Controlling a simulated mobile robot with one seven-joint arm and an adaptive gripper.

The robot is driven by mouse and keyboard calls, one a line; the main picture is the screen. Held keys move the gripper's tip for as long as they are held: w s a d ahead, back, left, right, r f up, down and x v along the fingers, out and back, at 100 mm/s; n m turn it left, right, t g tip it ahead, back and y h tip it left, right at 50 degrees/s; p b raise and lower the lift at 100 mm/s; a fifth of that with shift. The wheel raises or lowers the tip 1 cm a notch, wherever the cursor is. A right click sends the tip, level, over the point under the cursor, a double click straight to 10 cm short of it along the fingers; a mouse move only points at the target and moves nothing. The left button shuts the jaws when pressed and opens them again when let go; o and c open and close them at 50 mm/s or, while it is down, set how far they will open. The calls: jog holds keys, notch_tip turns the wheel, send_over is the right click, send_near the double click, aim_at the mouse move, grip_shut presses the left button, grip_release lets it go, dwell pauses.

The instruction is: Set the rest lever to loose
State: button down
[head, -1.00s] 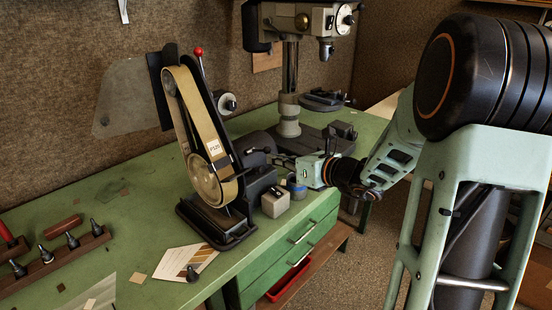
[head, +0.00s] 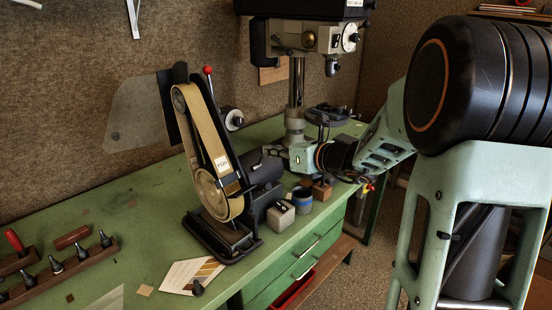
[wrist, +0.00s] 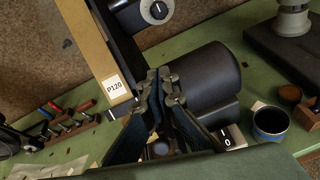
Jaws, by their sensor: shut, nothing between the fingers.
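The belt grinder (head: 215,165) stands on the green bench, its tan belt carrying a P120 label; the belt also fills the upper left of the wrist view (wrist: 90,45). A lever with a red ball (head: 208,70) rises behind the belt's top. I cannot make out a rest lever for certain, nor its setting. The grinder's work rest is low at the front and poorly seen. My gripper (head: 274,151) is above and behind the grinder's dark motor (head: 265,170). In the wrist view its fingertips (wrist: 159,80) are together, empty, in front of the motor (wrist: 206,80).
A grey switch box (head: 281,214) and a blue-banded tin (head: 302,197) stand right of the grinder. The drill press (head: 296,95) is behind my gripper. A tool rack (head: 60,268) and a sample card (head: 188,275) lie at the left and front. The bench's left middle is mostly clear.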

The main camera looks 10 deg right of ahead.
jog(key=shift+w+a+r, duration=0.4)
jog(key=shift+w+r, duration=0.05)
jog(key=shift+w, duration=0.1)
dwell(0.4)
